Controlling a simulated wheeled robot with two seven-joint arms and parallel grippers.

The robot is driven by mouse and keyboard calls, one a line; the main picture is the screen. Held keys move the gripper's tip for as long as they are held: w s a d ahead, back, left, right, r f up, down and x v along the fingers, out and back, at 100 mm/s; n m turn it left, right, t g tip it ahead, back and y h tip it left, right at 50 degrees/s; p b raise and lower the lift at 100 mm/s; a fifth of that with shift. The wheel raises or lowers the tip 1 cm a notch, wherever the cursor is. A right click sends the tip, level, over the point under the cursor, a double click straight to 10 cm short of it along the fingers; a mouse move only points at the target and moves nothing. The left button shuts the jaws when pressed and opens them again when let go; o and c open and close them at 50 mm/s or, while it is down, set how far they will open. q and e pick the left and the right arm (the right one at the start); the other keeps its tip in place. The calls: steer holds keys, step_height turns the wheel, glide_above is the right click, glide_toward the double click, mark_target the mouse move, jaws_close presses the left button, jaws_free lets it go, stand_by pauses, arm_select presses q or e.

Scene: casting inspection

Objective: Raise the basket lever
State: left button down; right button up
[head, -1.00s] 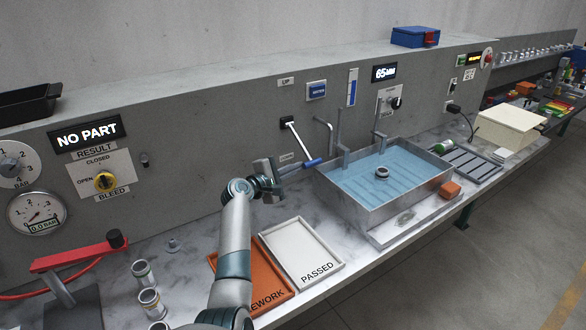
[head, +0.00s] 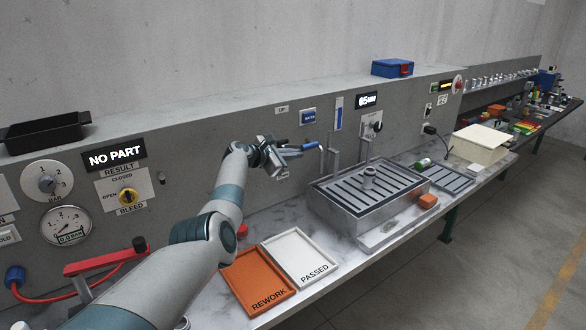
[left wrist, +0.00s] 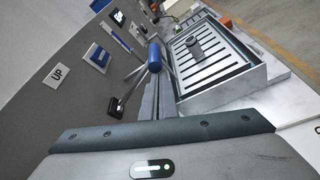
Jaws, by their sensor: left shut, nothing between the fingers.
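The basket lever ends in a blue handle (head: 311,146) on the grey wall panel, left of the tank (head: 345,215). In the left wrist view the blue handle (left wrist: 154,56) stands just beyond my fingers, with its metal rod running to a dark pivot slot. My left gripper (head: 296,151) is shut and empty, close beside the handle; whether they touch is unclear. The slatted basket (head: 338,193) sits at the tank's rim, with a grey ring-shaped casting (head: 369,177) on it. My right gripper is not in view.
An orange REWORK tray (head: 258,283) and a white PASSED tray (head: 299,257) lie on the bench below my left arm. Upright metal posts (head: 334,160) stand behind the tank. An orange block (head: 428,201) is at its right.

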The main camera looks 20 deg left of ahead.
arm_select(q)
steer(key=r, duration=0.1)
steer(key=w+a+r, duration=0.1)
steer(key=r, duration=0.2)
steer(key=shift+w+a+r, duration=0.1)
steer(key=shift+w+a, duration=0.05)
steer(key=shift+w, duration=0.05)
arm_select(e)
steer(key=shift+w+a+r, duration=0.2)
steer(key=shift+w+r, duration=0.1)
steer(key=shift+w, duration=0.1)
